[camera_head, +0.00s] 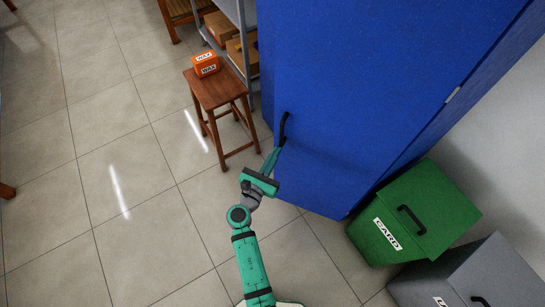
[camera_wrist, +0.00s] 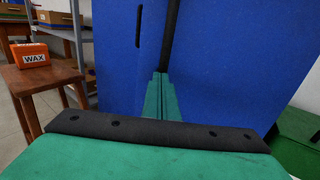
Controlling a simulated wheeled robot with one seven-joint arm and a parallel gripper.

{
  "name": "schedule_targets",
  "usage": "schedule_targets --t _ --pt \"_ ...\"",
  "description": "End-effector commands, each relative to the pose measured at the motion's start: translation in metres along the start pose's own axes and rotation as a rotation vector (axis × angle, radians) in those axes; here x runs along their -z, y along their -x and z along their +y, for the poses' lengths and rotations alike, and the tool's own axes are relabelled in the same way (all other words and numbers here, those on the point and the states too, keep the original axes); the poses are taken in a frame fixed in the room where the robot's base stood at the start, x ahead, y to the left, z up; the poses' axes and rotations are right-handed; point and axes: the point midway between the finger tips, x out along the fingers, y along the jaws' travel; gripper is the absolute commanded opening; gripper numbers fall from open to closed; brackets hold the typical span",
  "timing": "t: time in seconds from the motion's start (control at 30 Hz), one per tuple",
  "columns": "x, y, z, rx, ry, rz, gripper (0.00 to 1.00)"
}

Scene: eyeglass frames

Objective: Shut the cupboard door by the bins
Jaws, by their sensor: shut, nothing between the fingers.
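The cupboard is blue, and its broad blue door (camera_head: 355,95) fills the upper right of the head view. A black handle (camera_head: 284,127) stands on the door near its left edge. The door also fills much of the wrist view (camera_wrist: 235,70), with a black bar that looks like the handle (camera_wrist: 172,35). I cannot tell how far the door stands open. My green gripper (camera_head: 275,155) is shut and empty, its tips just below the handle; whether they touch it is unclear. Its closed fingers show in the wrist view (camera_wrist: 160,97).
A green bin (camera_head: 440,205) marked CARD and a grey bin (camera_head: 490,270) stand at the lower right, beside the cupboard. A wooden stool (camera_head: 218,92) with an orange WAX box (camera_head: 206,64) and a grey shelf (camera_head: 247,50) are left of the door.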

Motion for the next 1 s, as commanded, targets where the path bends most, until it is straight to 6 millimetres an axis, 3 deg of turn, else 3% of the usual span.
schedule_targets --t 0.3,0.5,1.0 --pt "-0.001 -0.061 0.0 0.002 -0.003 -0.001 0.0" --pt "0.0 -0.086 0.0 -0.001 -0.002 0.0 0.0" --pt "0.0 -0.097 0.001 -0.002 -0.002 0.001 0.0"
